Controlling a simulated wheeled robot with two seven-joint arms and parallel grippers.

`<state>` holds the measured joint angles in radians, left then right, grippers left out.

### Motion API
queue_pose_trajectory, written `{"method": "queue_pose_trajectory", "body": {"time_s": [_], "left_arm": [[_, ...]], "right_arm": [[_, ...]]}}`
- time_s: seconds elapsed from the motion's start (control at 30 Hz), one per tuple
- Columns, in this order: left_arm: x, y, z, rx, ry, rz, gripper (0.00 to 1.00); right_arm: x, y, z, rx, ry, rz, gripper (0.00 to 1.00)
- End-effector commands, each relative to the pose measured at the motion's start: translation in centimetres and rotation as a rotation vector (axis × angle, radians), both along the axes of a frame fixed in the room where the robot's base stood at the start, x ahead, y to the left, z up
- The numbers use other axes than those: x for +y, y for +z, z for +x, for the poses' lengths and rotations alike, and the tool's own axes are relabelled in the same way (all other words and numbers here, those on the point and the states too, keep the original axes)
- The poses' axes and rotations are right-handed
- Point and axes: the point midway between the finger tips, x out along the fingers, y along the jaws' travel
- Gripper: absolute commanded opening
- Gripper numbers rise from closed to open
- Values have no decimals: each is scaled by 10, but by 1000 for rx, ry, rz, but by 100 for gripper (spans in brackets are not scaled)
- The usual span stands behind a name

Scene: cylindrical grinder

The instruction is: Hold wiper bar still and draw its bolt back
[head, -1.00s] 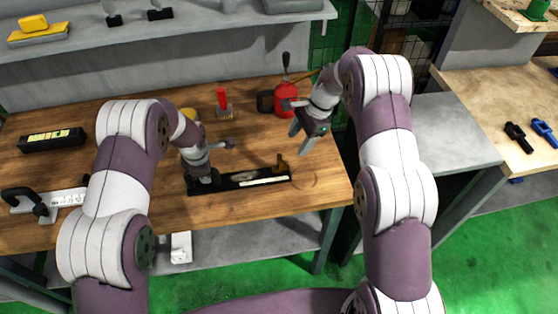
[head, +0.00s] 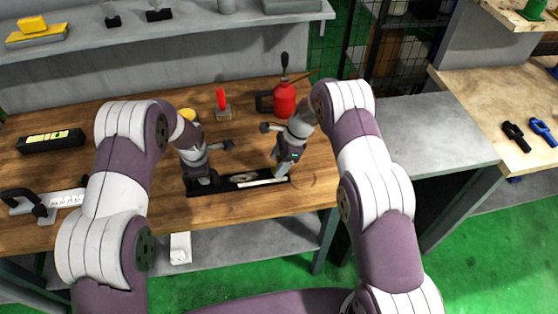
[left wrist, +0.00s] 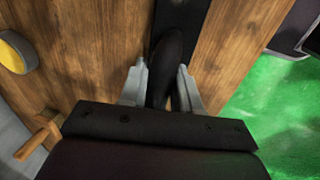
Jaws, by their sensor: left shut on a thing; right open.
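The wiper bar (head: 222,186) is a long black bar lying on the wooden workbench, with an oval plate and a pale strip along it. My left gripper (head: 204,181) is at its left end. In the left wrist view the left gripper (left wrist: 161,88) is shut on a rounded black handle (left wrist: 172,62) rising from the bar. My right gripper (head: 282,173) is open, pointing down at the bar's right end, where the brass-coloured bolt sits. It hides the bolt, so I cannot tell whether the fingers touch it.
A black box (head: 51,140) and a black-handled tool (head: 30,203) lie at the left. The bench front before the bar is clear.

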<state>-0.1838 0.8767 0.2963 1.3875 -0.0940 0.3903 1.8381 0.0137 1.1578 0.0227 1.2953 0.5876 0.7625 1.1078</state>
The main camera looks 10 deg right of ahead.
Motion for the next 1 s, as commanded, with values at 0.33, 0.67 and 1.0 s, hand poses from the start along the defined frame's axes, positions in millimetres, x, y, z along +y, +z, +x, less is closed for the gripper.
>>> {"method": "queue_pose_trajectory", "body": {"time_s": [0.33,0.67,1.0], "left_arm": [[0,0,1,-2,0,-1,0],[-1,1,1,-2,-1,-1,0],[-2,1,1,-2,-1,-1,0]], "right_arm": [[0,1,0,-1,1,0,0],[45,1,0,-2,5,0,0],[56,1,0,0,1,1,0]]}}
